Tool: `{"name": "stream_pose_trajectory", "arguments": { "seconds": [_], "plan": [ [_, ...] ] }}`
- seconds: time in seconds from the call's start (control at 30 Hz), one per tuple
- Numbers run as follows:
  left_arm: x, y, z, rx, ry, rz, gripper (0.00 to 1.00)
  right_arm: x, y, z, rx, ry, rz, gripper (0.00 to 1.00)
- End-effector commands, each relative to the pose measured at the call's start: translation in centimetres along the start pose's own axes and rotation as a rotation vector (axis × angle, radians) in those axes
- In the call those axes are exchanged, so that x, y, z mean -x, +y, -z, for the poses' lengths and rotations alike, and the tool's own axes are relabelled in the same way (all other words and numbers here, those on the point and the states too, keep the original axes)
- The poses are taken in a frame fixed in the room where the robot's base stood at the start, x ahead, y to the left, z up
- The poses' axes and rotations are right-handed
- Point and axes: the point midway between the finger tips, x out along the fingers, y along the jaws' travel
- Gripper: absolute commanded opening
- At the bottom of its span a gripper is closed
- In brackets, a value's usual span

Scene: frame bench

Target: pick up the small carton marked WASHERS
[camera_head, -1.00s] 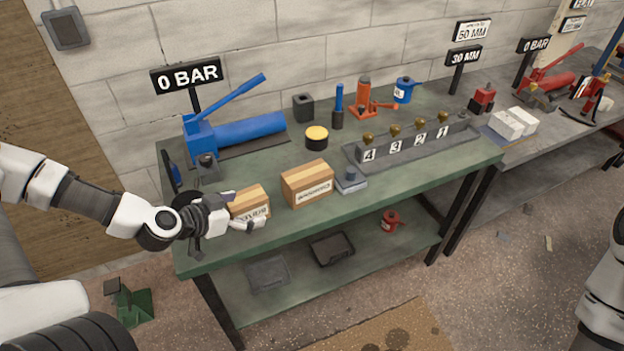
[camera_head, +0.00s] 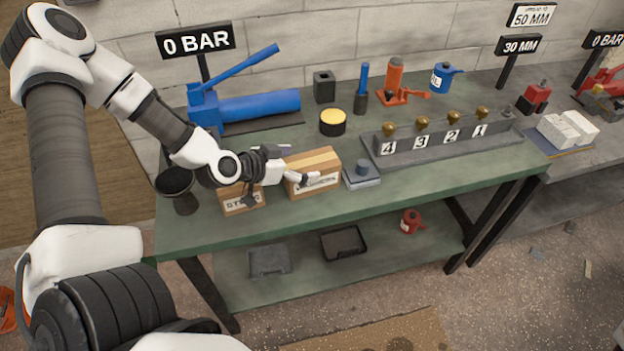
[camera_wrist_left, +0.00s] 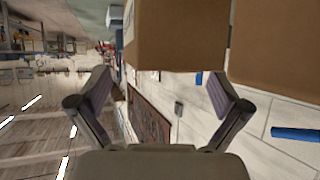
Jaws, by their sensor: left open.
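Two small brown cartons stand on the green bench. The carton on the right (camera_head: 326,163) has a pale stripe on top and a front label that may read WASHERS, partly covered by my finger. The smaller left carton (camera_head: 229,206) has a label starting with ST, partly hidden by my arm. My left gripper (camera_head: 297,165) is open at the left end of the right carton, with one finger in front of its face. In the left wrist view, the open fingers (camera_wrist_left: 165,95) show with two cardboard faces ahead; which carton is which there I cannot tell. My right gripper is out of view.
Behind stand a blue pump (camera_head: 250,105), a yellow-topped tin (camera_head: 333,122) and a numbered rack (camera_head: 450,140). A small grey block (camera_head: 361,176) sits close right of the right carton. The bench front edge (camera_head: 400,204) is clear.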

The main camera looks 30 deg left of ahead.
Motion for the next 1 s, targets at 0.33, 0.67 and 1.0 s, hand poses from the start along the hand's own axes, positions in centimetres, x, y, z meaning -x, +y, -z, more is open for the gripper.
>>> {"name": "stream_pose_trajectory", "arguments": {
  "seconds": [0.33, 0.67, 1.0],
  "plan": [
    [-2.6, 0.0, 0.0, 0.001, 0.001, -0.001, 1.0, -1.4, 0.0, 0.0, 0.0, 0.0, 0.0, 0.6],
    [-2.5, 0.0, 0.0, 0.001, -0.001, -0.001, 0.19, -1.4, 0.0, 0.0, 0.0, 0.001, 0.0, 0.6],
    [-2.5, 0.0, 0.0, 0.002, -0.001, -0.001, 0.11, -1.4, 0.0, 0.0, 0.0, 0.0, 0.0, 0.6]
  ]
}}
